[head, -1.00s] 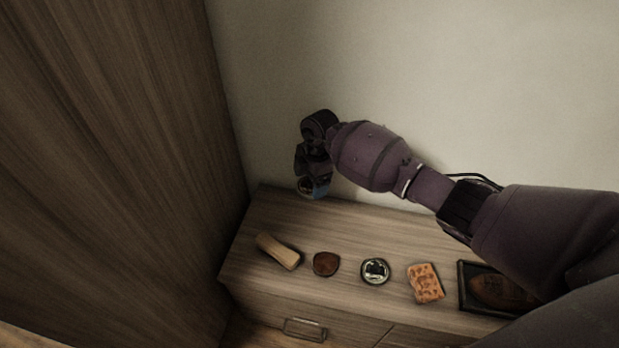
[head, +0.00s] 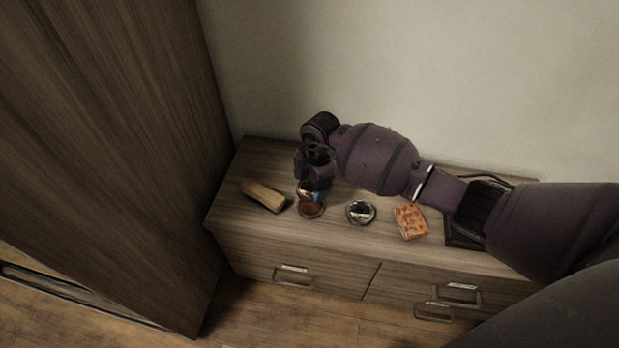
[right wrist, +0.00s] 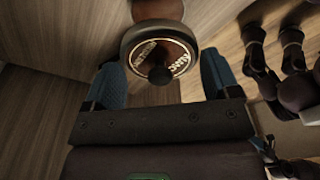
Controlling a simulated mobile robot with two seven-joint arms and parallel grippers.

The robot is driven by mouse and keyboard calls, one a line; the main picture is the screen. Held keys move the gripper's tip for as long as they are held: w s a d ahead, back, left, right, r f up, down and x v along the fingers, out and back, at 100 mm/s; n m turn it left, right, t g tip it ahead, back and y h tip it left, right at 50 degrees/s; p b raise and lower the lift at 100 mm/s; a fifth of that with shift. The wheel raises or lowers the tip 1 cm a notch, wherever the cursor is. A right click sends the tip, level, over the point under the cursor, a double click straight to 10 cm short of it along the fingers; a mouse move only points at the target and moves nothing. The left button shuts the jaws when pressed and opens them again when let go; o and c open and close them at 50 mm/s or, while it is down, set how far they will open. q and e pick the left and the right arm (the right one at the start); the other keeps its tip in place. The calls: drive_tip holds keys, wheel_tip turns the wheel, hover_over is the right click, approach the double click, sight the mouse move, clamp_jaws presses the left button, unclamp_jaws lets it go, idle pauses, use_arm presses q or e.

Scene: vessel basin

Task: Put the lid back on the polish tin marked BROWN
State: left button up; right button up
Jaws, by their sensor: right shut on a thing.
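My right gripper (head: 314,186) is shut on a round lid (right wrist: 146,42) with a dark rim, pale lettering and a dark knob. The lettering is upturned and I cannot read it surely. In the right wrist view the lid sits between the blue fingertips (right wrist: 167,78). A round tin with brown contents (head: 311,212) stands on the cabinet just below the gripper in the head view. Brown also shows beyond the lid in the wrist view (right wrist: 158,9). The gap between lid and tin is hard to judge. No BROWN mark is legible on the tin. My left gripper is not in view.
On the cabinet top (head: 262,165), a pale wooden block (head: 264,195) lies left of the brown tin. A silver-rimmed round item (head: 360,212) and an orange sponge-like block (head: 411,221) lie to the right. A tall wooden panel (head: 110,150) stands at left, a wall behind.

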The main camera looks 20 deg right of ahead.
sight(311, 189)
drive_tip(key=shift+f+b, duration=0.5)
drive_tip(key=shift+f, duration=0.4)
drive_tip(key=shift+s+f+b, duration=0.1)
drive_tip(key=shift+f+b, duration=0.4)
drive_tip(key=shift+f, duration=0.25)
drive_tip(key=shift+f+b, duration=0.45)
drive_tip(key=shift+f, duration=0.4)
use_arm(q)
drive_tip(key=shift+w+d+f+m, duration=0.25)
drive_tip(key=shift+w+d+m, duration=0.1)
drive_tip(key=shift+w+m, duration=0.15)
use_arm(e)
drive_tip(key=shift+f, duration=0.7)
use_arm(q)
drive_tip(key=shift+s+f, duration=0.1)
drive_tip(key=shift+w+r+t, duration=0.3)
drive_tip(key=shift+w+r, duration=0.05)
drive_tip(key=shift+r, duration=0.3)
use_arm(e)
drive_tip(key=shift+r, duration=0.1)
use_arm(q)
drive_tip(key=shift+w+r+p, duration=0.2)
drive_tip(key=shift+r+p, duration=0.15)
drive_tip(key=shift+p, duration=0.15)
use_arm(e)
drive_tip(key=shift+f, duration=0.2)
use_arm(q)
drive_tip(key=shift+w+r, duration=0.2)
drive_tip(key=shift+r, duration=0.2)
